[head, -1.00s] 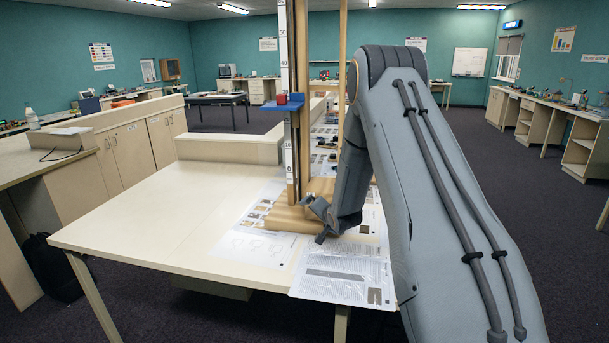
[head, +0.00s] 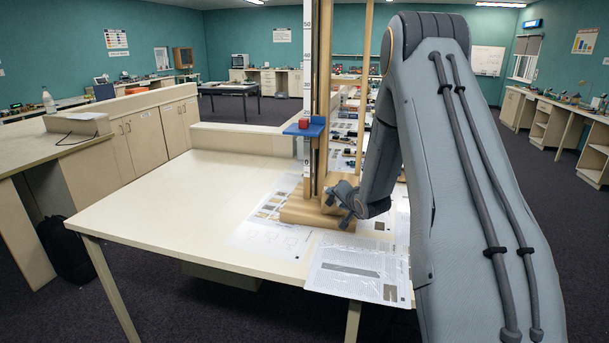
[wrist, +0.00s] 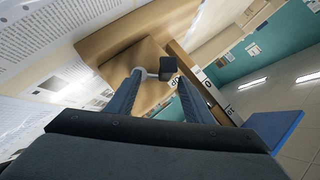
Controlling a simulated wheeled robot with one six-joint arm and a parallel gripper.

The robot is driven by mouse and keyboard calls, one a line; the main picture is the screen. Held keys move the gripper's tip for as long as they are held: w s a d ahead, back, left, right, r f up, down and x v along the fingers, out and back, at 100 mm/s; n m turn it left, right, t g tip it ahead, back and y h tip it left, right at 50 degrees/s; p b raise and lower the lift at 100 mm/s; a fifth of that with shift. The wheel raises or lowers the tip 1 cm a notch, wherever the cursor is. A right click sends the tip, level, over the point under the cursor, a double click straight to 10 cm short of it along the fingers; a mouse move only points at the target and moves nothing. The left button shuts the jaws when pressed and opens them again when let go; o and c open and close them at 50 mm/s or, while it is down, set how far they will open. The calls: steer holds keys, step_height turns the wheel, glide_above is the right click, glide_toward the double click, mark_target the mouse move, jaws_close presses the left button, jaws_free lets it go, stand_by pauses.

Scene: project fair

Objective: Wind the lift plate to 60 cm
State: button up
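The lift is a wooden tower on a wooden base (head: 308,214), with a white scale strip marked up to 50 at the picture's top. Its blue lift plate (head: 291,130) carries a red cube (head: 304,122) and sits low on the tower, below the 40 mark; the exact reading is unclear. The plate also shows in the wrist view (wrist: 275,128). My gripper (head: 340,199) is at the tower's foot. In the wrist view my gripper (wrist: 160,78) is open, fingers apart; a crank with a pale arm and dark knob (wrist: 168,68) lies between the tips, nearer the right one.
Printed sheets (head: 357,268) lie on the table (head: 170,205) around the base. The table's left part is clear. A low cabinet counter (head: 145,105) stands behind at left, and a dark backpack (head: 66,248) is on the floor.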

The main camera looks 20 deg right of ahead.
steer(key=v, duration=0.8)
steer(key=shift+d+f, duration=0.15)
stand_by(0.5)
steer(key=shift+s, duration=0.1)
steer(key=s+a+f+n+g+b, duration=0.3)
steer(key=s+a+b, duration=0.1)
steer(key=s+a, duration=0.3)
steer(key=s+a+f+n+g+b, duration=0.3)
steer(key=s+a, duration=0.4)
steer(key=s, duration=0.5)
steer(key=s+a+f+n+g+b, duration=0.3)
steer(key=s+a+n+g+b, duration=0.1)
steer(key=s+a, duration=0.3)
steer(key=shift+s+a+f+n+g+y+b, duration=0.35)
steer(key=shift+s+n+g, duration=0.25)
steer(key=shift+s, duration=0.75)
steer(key=shift+c, duration=0.4)
